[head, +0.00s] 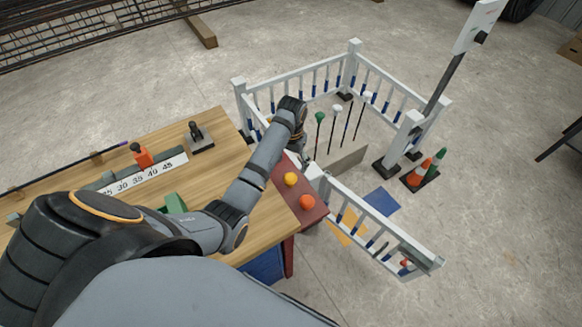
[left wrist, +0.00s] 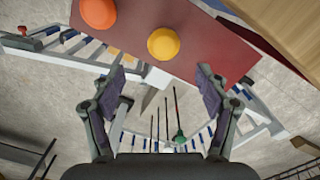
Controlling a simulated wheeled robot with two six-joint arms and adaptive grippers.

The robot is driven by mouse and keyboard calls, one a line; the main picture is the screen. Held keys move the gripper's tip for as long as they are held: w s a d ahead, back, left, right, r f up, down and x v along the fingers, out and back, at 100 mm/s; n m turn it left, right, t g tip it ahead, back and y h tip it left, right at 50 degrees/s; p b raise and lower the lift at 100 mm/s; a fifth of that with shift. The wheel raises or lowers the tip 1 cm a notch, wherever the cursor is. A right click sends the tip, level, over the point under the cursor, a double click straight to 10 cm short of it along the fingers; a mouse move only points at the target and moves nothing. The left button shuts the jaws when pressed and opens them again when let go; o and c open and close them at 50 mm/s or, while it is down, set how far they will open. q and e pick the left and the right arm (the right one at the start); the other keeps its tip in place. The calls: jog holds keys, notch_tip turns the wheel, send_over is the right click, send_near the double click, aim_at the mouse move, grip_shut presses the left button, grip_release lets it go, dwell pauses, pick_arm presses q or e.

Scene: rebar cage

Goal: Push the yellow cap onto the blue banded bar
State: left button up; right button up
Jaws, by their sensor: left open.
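The yellow cap (head: 291,180) rests on a dark red board (head: 314,217) at the table's right edge, beside an orange cap (head: 307,202). In the left wrist view the yellow cap (left wrist: 164,44) lies just beyond my fingertips, apart from them. My left gripper (left wrist: 159,75) is open, with nothing between its fingers. In the head view it (head: 303,150) hangs past the board's far end, partly hidden by its own wrist. Thin dark bars (head: 346,124) stand inside the white fence; some have green (head: 320,117) or white (head: 337,108) caps. I cannot tell which has a blue band. My right gripper is out of view.
A white fence (head: 301,78) with blue-banded balusters surrounds the bars. The wooden table (head: 225,130) holds a number strip (head: 145,175), an orange-topped item (head: 141,155) and a small dark fixture (head: 197,135). Open concrete floor lies beyond.

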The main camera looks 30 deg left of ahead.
pick_arm(q)
jog(key=shift+f, duration=0.1)
send_over(290, 177)
jog(key=f, duration=0.4)
jog(key=shift+s+d, duration=0.25)
jog(key=shift+d, duration=0.15)
jog(key=shift+w+a+f, duration=0.15)
jog(key=shift+w+f, duration=0.05)
jog(key=shift+f, duration=0.3)
jog(key=f, duration=0.5)
jog(key=shift+a, duration=0.3)
jog(key=shift+r, duration=0.1)
jog(key=c, duration=0.9)
